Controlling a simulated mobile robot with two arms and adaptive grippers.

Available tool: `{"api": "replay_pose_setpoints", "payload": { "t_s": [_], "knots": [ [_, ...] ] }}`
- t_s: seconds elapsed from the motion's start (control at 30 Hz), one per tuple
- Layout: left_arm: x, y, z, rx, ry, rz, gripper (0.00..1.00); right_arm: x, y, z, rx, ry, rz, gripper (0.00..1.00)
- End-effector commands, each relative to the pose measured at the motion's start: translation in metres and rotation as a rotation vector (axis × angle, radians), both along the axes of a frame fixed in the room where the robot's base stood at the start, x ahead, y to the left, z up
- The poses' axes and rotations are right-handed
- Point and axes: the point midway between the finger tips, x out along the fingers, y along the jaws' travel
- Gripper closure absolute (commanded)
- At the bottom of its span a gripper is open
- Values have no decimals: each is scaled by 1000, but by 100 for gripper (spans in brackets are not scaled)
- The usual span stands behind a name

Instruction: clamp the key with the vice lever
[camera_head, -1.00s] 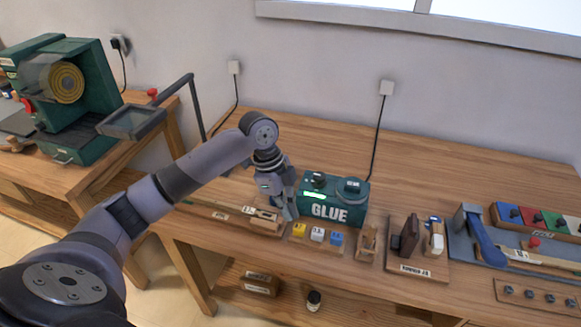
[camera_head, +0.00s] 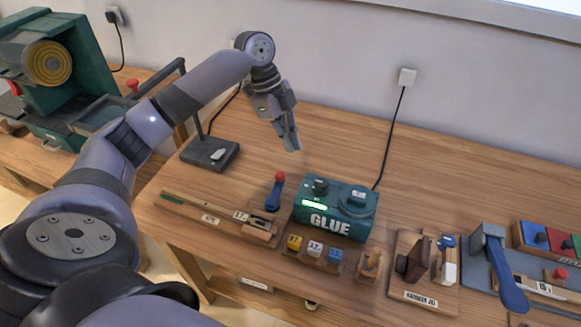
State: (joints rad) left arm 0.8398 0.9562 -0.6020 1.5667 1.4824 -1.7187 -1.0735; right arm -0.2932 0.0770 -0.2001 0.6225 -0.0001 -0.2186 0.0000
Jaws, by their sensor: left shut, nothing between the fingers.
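A long wooden key (camera_head: 190,205) lies in a low wooden holder at the front left of the bench, with a small white number label near its right end. A blue lever with a red ball knob (camera_head: 274,192) stands up, tilted slightly, at the right end of this holder; it looks like the vice lever. Whether the key is pressed tight is too small to tell. My left gripper (camera_head: 290,140) is shut and empty, in the air above and behind the lever, apart from it, fingers pointing down. My right gripper is not in view.
A green glue box (camera_head: 335,211) stands right of the lever, with yellow, white and blue blocks (camera_head: 314,248) before it. Further right are a hammer jig (camera_head: 418,295) and a large blue handle (camera_head: 508,275). A lamp base (camera_head: 210,153) stands behind the key. The bench's back is clear.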

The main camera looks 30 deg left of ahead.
Motion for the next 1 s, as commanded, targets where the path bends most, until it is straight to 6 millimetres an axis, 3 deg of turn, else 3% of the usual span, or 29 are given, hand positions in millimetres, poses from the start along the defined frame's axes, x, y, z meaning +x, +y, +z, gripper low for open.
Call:
{"api": "replay_pose_setpoints", "payload": {
  "t_s": [0.13, 0.33, 0.57, 0.77, 0.83, 1.0],
  "knots": [
    [0, 0, 0, 0, 0, 1, 100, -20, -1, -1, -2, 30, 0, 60],
    [0, -6, -15, 0, 4, 0, 100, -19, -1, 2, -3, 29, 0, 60],
    [1, -22, -58, 0, 5, 1, 100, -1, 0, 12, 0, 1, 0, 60],
    [2, -37, -96, -1, 3, 0, 100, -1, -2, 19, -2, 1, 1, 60],
    [1, -20, -98, 4, 4, 6, 100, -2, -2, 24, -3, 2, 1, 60],
    [0, -4, -106, 2, 2, 2, 100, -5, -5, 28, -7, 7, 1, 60]
  ]
}}
